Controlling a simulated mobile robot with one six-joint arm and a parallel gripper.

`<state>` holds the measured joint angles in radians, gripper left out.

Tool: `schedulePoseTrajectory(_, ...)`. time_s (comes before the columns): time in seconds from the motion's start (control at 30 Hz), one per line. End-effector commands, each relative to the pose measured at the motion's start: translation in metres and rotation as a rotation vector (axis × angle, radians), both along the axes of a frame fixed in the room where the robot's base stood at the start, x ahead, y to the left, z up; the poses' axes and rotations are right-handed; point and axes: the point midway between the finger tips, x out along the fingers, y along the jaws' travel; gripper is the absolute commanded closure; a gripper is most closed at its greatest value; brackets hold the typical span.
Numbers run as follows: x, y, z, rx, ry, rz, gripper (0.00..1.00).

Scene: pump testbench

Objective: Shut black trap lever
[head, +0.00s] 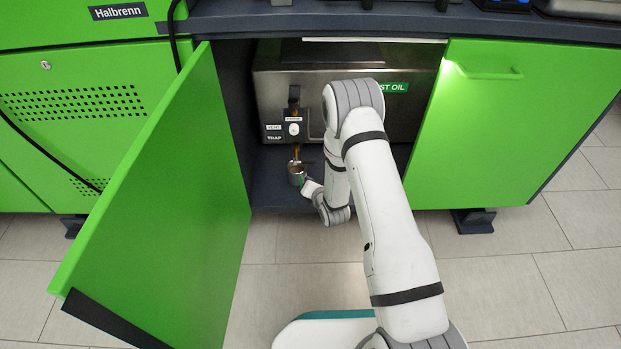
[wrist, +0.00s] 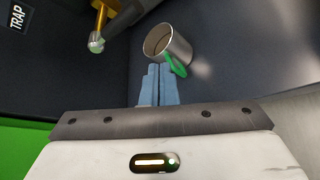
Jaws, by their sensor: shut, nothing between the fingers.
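The steel oil unit (head: 400,118) stands inside the open cabinet. A small TRAP label (head: 274,138) is on its front, also in the wrist view (wrist: 17,17). A black upright piece (head: 294,95) shows above a white knob; I cannot tell if it is the trap lever. In the wrist view a dark bar (wrist: 128,14) lies beside the brass spout (wrist: 101,17); its setting is unclear. My gripper (head: 305,183) is low, next to a metal cup (head: 296,174). In the wrist view its fingers (wrist: 158,84) are shut and empty, close to the cup's green handle (wrist: 176,66).
The open green door (head: 165,210) stands out on the left. The closed green door (head: 515,130) bounds the right. The dark cabinet floor (head: 268,190) lies under the cup. The worktop (head: 400,22) runs above.

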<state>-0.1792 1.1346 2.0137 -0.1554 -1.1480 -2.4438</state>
Motion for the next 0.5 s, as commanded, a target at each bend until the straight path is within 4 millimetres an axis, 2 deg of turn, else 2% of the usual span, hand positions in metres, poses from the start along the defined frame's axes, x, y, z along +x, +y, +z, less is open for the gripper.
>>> schedulePoseTrajectory(0.03, -0.009, 0.0, 0.015, 0.0, 0.001, 0.001, 1.0)
schedulePoseTrajectory(0.2, -0.039, 0.001, 0.032, -0.001, 0.0, 0.002, 1.0)
schedulePoseTrajectory(0.33, -0.058, 0.001, 0.042, -0.001, 0.0, 0.002, 1.0)
schedulePoseTrajectory(0.5, -0.07, 0.0, 0.048, -0.001, -0.001, 0.0, 1.0)
